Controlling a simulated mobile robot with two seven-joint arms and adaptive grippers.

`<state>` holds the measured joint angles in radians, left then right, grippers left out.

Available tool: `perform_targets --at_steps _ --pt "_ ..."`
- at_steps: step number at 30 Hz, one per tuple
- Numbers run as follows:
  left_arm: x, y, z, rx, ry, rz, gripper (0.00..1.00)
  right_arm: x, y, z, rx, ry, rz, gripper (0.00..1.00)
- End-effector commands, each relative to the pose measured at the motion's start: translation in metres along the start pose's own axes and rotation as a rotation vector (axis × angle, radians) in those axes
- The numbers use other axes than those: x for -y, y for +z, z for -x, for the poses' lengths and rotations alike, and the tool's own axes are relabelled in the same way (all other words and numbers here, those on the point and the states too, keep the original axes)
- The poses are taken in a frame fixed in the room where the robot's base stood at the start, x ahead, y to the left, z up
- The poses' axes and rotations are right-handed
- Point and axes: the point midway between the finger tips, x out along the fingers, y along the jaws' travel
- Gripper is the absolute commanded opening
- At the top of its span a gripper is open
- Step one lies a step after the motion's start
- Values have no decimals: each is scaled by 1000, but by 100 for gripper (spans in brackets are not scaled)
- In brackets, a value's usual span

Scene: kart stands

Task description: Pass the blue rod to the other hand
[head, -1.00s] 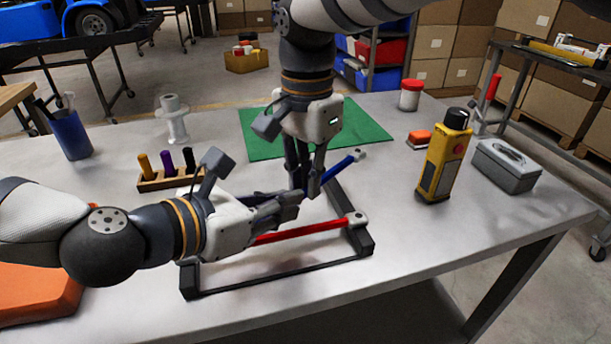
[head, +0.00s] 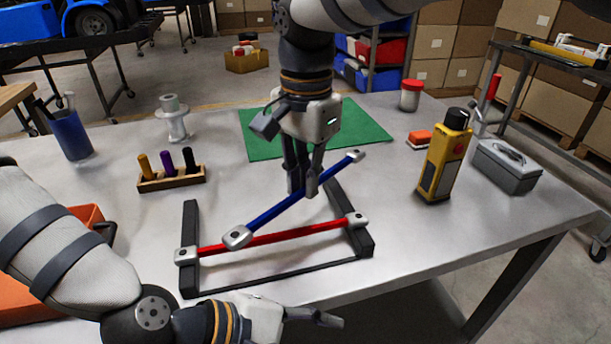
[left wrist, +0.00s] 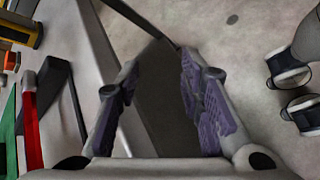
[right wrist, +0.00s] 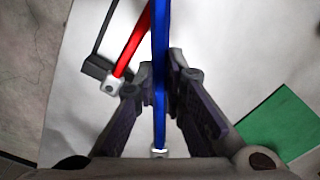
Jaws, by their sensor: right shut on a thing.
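The blue rod (head: 283,211) has silver ends and hangs tilted above the black frame, its left end lower than its right. My right gripper (head: 305,190) is shut on it, right of its middle; in the right wrist view the blue rod (right wrist: 159,85) lies between the fingers. My left gripper (head: 318,318) is at the table's front edge, apart from the rod. In the left wrist view its fingers (left wrist: 160,100) are spread with nothing between them.
A red rod (head: 290,235) spans the black frame (head: 270,279) under the blue rod. A peg holder (head: 172,180) and blue cup (head: 70,135) stand at left. A green mat (head: 360,125) lies behind.

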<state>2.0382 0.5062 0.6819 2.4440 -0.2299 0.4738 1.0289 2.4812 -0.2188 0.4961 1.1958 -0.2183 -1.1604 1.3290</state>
Motion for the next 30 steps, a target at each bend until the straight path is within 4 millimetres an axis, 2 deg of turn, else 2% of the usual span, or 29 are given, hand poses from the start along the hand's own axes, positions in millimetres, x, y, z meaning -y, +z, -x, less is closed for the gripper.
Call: perform_targets --at_steps 1,5,6,9,13,15,19,30 --pt "33 -15 -5 -40 -75 -51 35 0 0 1 -1 -1 0 0" --pt "116 -55 -3 -131 -284 -228 35 0 0 1 -1 -1 0 0" --pt "142 -67 2 -151 -354 -291 35 0 0 1 -1 -1 0 0" --pt "200 -97 23 -187 -536 -457 35 0 0 1 -1 -1 0 0" --pt "255 -129 59 -195 -750 -662 35 0 0 1 -2 -1 0 0" --pt "273 -142 76 -189 -838 -749 35 0 0 1 -2 -1 0 0" --pt "290 -156 97 -175 -937 -849 35 0 0 1 -2 -1 0 0" --pt "293 -160 102 -171 -956 -872 35 0 0 1 -2 -1 0 0"
